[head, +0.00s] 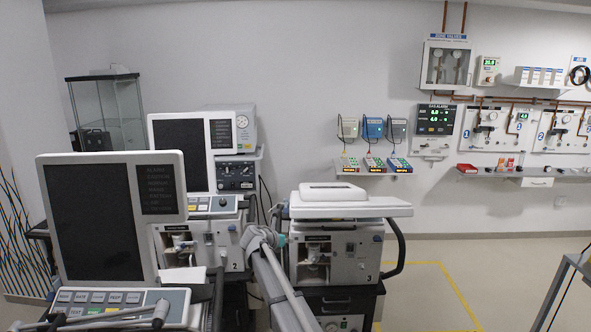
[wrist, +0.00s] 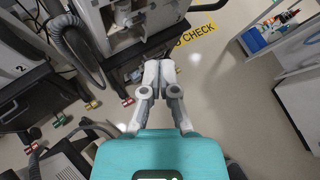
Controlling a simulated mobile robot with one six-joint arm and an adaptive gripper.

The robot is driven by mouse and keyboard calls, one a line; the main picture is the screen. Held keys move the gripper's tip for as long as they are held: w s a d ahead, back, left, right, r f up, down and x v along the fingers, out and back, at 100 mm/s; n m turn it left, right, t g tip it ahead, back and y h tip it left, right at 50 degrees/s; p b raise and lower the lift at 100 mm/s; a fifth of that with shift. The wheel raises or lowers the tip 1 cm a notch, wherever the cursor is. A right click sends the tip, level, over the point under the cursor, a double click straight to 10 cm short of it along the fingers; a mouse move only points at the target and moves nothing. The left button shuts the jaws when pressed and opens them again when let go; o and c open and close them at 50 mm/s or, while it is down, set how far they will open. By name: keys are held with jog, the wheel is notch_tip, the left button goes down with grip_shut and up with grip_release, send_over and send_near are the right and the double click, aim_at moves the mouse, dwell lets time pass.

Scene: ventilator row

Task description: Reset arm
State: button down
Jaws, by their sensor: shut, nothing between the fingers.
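My gripper (wrist: 158,70) shows in the wrist view with its two pale grey fingers together at the tips. It is shut and holds nothing. The fingers point toward a grey ventilator cart (wrist: 125,35) and the floor around it; I cannot tell how far apart they are from it. In the head view I cannot make out my gripper.
Ventilators stand in a row: the nearest with a large dark screen (head: 95,220), one marked 2 (head: 198,245), one marked 3 (head: 336,257). A corrugated hose (wrist: 75,45) hangs beside the cart. Open floor with a yellow line (head: 450,285) lies at right.

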jog(key=s+d+f+m+g+y, duration=0.1)
jog(key=s+d+f+m+g, duration=0.2)
jog(key=s+d+m, duration=0.55)
jog(key=s+d+f+m+g+y, duration=0.2)
jog(key=s+d+f+m+g, duration=0.15)
jog(key=s+d+m, duration=0.5)
jog(key=s+d+f+m+g+y, duration=0.1)
jog(key=s+m+y, duration=0.1)
jog(key=s+m, duration=0.5)
jog(key=s+d+f+m+g+y, duration=0.2)
jog(key=s+m, duration=0.5)
jog(key=s, duration=0.8)
jog(key=shift+s+y, duration=0.35)
jog(key=shift+y, duration=0.15)
jog(key=shift+a+f, duration=0.1)
